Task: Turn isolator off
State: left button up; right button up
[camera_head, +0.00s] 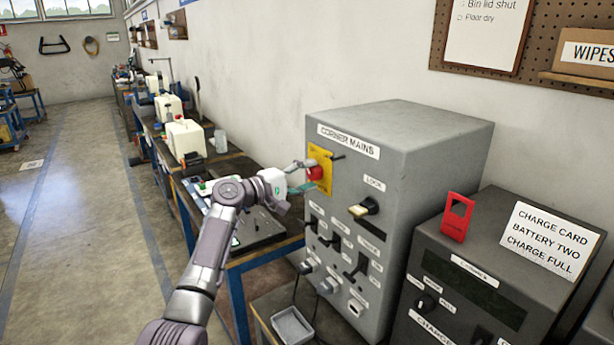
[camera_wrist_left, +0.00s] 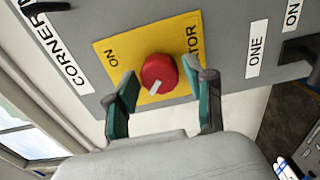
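The isolator is a red rotary knob (camera_head: 315,173) on a yellow plate (camera_head: 321,158) on the front of the grey "CORNER MAINS" cabinet (camera_head: 420,130). In the left wrist view the red knob (camera_wrist_left: 159,73) has a pale pointer mark, and the yellow plate (camera_wrist_left: 115,55) reads "ON" and part of "ISOLATOR". My left gripper (camera_head: 305,178) is at the knob. In the left wrist view its green-padded fingers (camera_wrist_left: 163,98) are apart, one on each side of the knob's near edge, with gaps visible. Whether they touch the knob is unclear. My right gripper is not in view.
The cabinet also carries a lock switch (camera_head: 364,208) and several black levers below. A charger box (camera_head: 470,280) with a red tag (camera_head: 457,217) and a card (camera_head: 545,240) stands at right.

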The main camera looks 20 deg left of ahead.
pick_arm(q)
jog(key=shift+o, duration=0.4)
jog(key=v, duration=1.2)
